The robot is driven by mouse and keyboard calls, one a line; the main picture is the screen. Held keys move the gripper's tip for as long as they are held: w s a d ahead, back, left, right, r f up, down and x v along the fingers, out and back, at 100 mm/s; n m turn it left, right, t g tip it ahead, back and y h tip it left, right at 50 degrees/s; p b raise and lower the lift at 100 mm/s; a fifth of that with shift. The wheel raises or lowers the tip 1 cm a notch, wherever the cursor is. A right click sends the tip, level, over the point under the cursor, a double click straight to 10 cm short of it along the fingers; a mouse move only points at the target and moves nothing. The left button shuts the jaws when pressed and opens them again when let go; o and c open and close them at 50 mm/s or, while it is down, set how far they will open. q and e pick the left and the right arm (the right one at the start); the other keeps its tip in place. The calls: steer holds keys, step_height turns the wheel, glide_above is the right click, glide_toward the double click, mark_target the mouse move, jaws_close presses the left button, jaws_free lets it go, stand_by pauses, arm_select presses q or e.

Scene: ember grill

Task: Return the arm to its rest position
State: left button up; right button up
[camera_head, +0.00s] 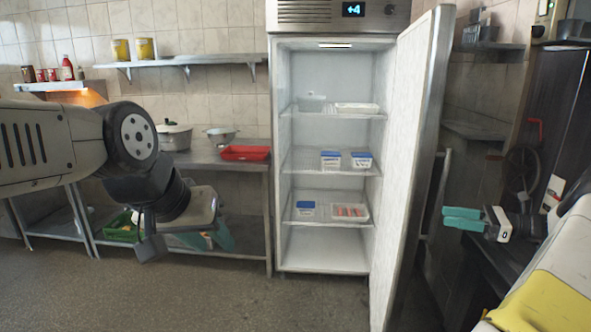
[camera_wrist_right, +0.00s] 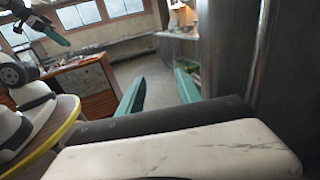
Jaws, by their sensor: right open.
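My right gripper (camera_head: 447,218) is at the right of the head view, its teal fingers pointing left beside the open fridge door. The right wrist view shows this gripper (camera_wrist_right: 159,88) open, with nothing between its two teal fingers. My left arm comes in from the left in the head view. Its gripper (camera_head: 212,236) hangs low in front of the steel table, with teal finger parts showing. The wrist and hand partly hide those fingers, so their opening cannot be told. A teal finger of the left arm also shows at the top left of the right wrist view.
The tall fridge (camera_head: 323,262) stands open, its door (camera_head: 408,150) swung toward me. Blue-lidded boxes (camera_head: 331,159) and trays sit on its shelves. A steel table (camera_head: 210,158) holds a pot (camera_head: 174,138), a bowl (camera_head: 221,136) and a red tray (camera_head: 245,153). The floor ahead is clear.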

steer(key=s+a+r+n+g+h, duration=0.2)
steer(key=a+r+n, duration=0.1)
steer(key=a, duration=0.4)
steer(key=s+a+r+n+g+h, duration=0.1)
steer(key=a+r+n+g+h, duration=0.15)
steer(key=a, duration=0.45)
steer(key=s+a+r+n+g+h, duration=0.1)
steer(key=s+a+r+n+h, duration=0.15)
steer(key=a, duration=0.35)
steer(key=s+a+r+n+t+h, duration=0.1)
steer(key=s+a+n+t+h, duration=0.1)
steer(key=s+n, duration=0.5)
steer(key=s+a+r+n+t+h, duration=0.1)
steer(key=s+a+n+t+h, duration=0.2)
steer(key=s+a+n+h, duration=0.2)
steer(key=s+a+n, duration=0.1)
steer(key=s+n, duration=0.2)
steer(key=s, duration=0.3)
steer(key=shift+s+a, duration=0.2)
steer(key=shift+a, duration=0.2)
